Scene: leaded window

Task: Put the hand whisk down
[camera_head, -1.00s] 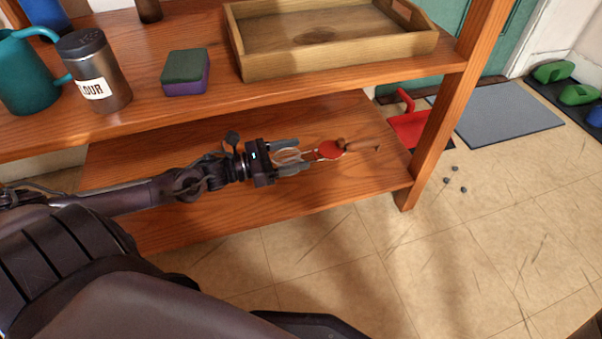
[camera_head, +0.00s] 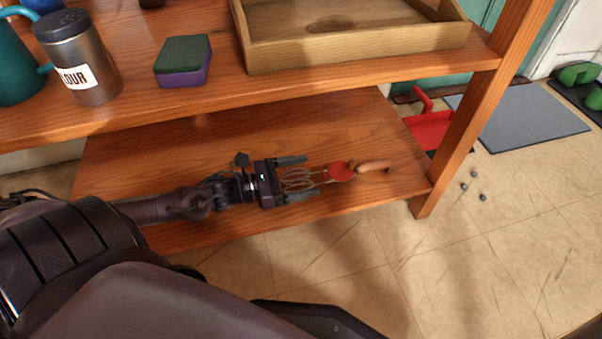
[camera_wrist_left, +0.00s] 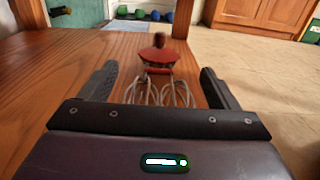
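The hand whisk has a red body (camera_head: 341,171), a wooden handle and wire beaters. It lies on the lower wooden shelf (camera_head: 250,140), its handle pointing right, away from my gripper. My left gripper (camera_head: 307,176) is at the shelf with its fingers spread wide, one on each side of the beaters. In the left wrist view the wire beaters of the whisk (camera_wrist_left: 160,92) show between the two open fingers (camera_wrist_left: 165,90), with a gap on both sides. My right gripper is not in view.
The upper shelf holds a wooden tray (camera_head: 355,62), a sponge (camera_head: 183,60), a flour shaker (camera_head: 78,60) and a teal jug (camera_head: 15,65). The shelf post (camera_head: 470,125) stands right of the whisk. A red dustpan (camera_head: 428,128) and grey mat (camera_head: 525,117) are on the floor beyond.

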